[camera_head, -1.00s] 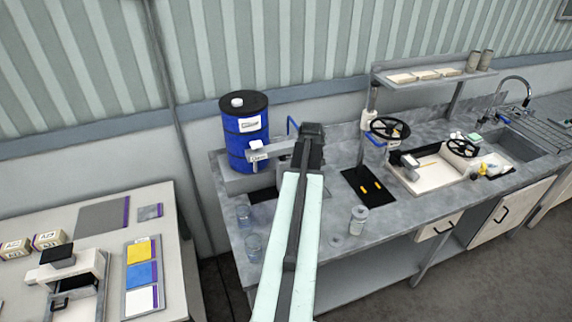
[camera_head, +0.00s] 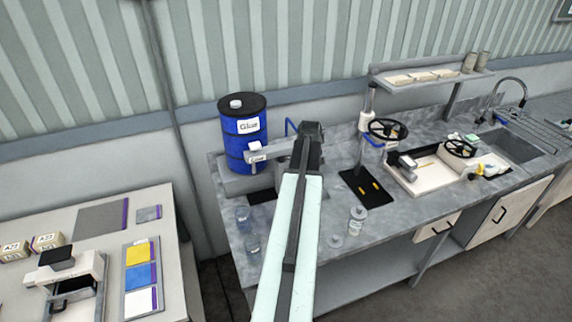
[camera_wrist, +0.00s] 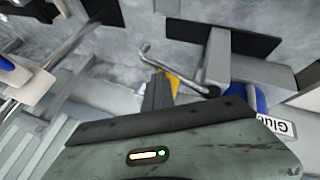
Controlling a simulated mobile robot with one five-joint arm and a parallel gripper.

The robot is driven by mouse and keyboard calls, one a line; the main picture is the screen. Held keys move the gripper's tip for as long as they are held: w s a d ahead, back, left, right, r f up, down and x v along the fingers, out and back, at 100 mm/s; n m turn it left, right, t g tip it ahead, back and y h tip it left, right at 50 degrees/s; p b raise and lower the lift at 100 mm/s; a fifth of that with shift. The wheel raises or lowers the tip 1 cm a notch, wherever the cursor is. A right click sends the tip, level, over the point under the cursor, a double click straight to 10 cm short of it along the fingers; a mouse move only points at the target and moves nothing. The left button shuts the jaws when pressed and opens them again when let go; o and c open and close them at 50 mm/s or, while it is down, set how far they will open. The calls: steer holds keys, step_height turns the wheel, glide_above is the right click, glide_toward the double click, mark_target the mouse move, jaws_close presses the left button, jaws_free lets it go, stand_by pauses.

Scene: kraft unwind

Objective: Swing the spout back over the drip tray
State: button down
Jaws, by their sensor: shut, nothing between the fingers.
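A blue drum (camera_head: 240,148) with a black lid and a "Glue" label stands at the left back of the grey bench. In the wrist view, a bent metal tube (camera_wrist: 183,76), apparently the spout, lies just beyond my gripper (camera_wrist: 160,88). My gripper is shut and empty; I cannot tell whether it touches the tube. A dark rectangle (camera_head: 261,197), perhaps the drip tray, is below the bar, partly hidden by my arm.
Two glass jars (camera_head: 248,230) stand at the bench's left front edge. A press with a black handwheel (camera_head: 388,129) stands behind. A side table (camera_head: 80,245) is at left.

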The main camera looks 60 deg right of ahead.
steer(key=s+a+r+p, duration=0.6)
steer(key=r+p, duration=0.2)
steer(key=shift+s+a, duration=0.35)
